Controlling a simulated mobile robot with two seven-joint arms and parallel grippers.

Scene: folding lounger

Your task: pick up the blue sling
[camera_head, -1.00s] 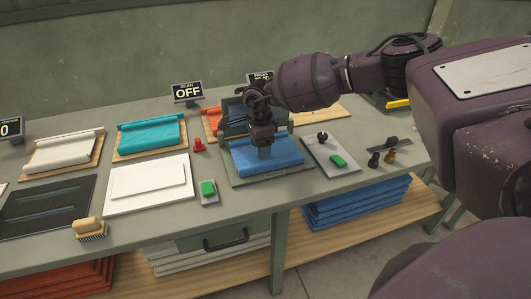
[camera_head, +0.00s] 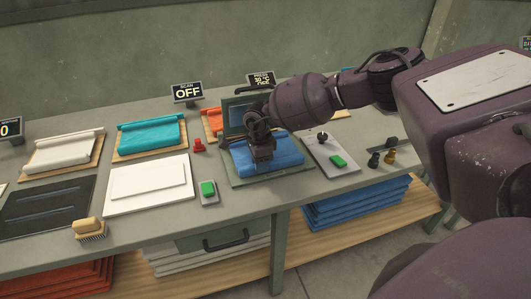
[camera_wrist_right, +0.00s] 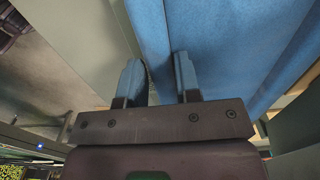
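The blue sling (camera_head: 285,150) lies on a grey-green press plate (camera_head: 295,181) in the middle of the bench in the head view. My right gripper (camera_head: 263,168) is low over the sling's front-left part, pointing down, and the arm hides some of the cloth. In the right wrist view, the two fingers of my right gripper (camera_wrist_right: 158,80) stand apart, at the edge of the blue sling (camera_wrist_right: 220,45). A strip of blue cloth shows between the fingers, and I see no clear pinch on it. My left gripper is not in view.
A grey board with a green button (camera_head: 338,161) is right of the press. Left are another green button (camera_head: 208,188), a white board (camera_head: 148,184), a teal roll (camera_head: 150,137) and a brush (camera_head: 89,228). Folded blue cloths (camera_head: 355,202) lie on the shelf below.

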